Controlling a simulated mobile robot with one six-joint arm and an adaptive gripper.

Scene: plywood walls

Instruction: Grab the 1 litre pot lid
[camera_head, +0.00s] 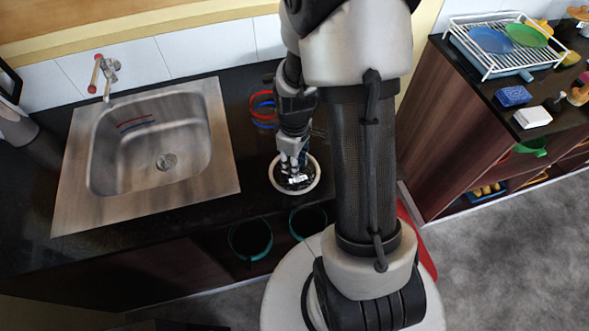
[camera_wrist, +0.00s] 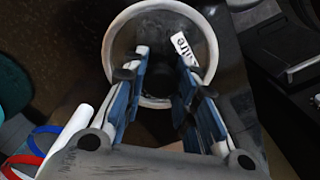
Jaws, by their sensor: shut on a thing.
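The pot lid (camera_head: 313,184) is round, dark in the middle with a pale rim, on the dark counter right of the sink or just above it; I cannot tell which. It also shows at the top of the wrist view (camera_wrist: 205,30), with a white label partly reading "litre". My gripper (camera_head: 292,163) points down over the lid's middle. In the wrist view its blue-padded fingers (camera_wrist: 161,68) stand apart over the lid, shut on it. The exact spot they grip is hard to make out.
A steel sink (camera_head: 225,160) fills the counter's left. Red and blue rings (camera_head: 262,105) lie behind the lid. Two dark containers with green rims (camera_head: 251,239) sit below the counter edge. A dish rack (camera_head: 480,65) with plates stands on the right cabinet.

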